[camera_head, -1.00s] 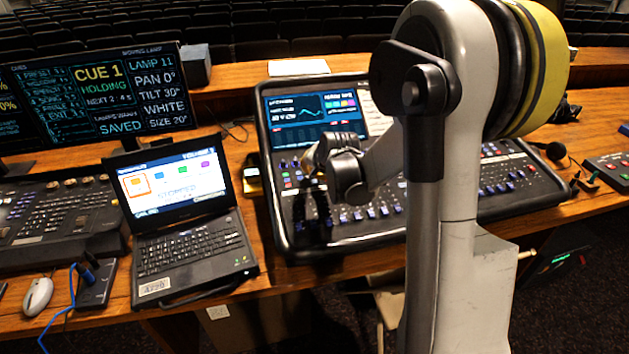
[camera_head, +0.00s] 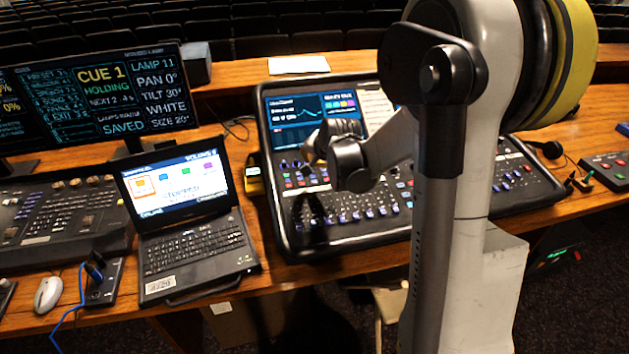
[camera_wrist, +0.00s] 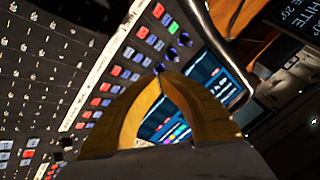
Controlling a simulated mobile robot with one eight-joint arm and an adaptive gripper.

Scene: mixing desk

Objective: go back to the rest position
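My gripper (camera_head: 308,154) hangs above the left part of the mixing desk (camera_head: 440,222) in the head view, seen small and partly behind my own wrist. In the wrist view my gripper (camera_wrist: 162,76) shows two yellow-orange fingers that bow outward and meet at their tips. Nothing is held between them; the desk's screen shows through the gap. The desk's coloured buttons and knobs (camera_wrist: 112,84) lie beyond the fingertips, apart from them as far as I can tell. My arm hides part of the desk's right side.
A laptop (camera_head: 195,246) stands open left of the desk, with a lighting console (camera_head: 60,215) and a large monitor (camera_head: 155,88) further left. A mouse (camera_head: 48,294) lies at the front left. A headset (camera_head: 550,150) and small box (camera_head: 608,170) lie right. Seats rise behind.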

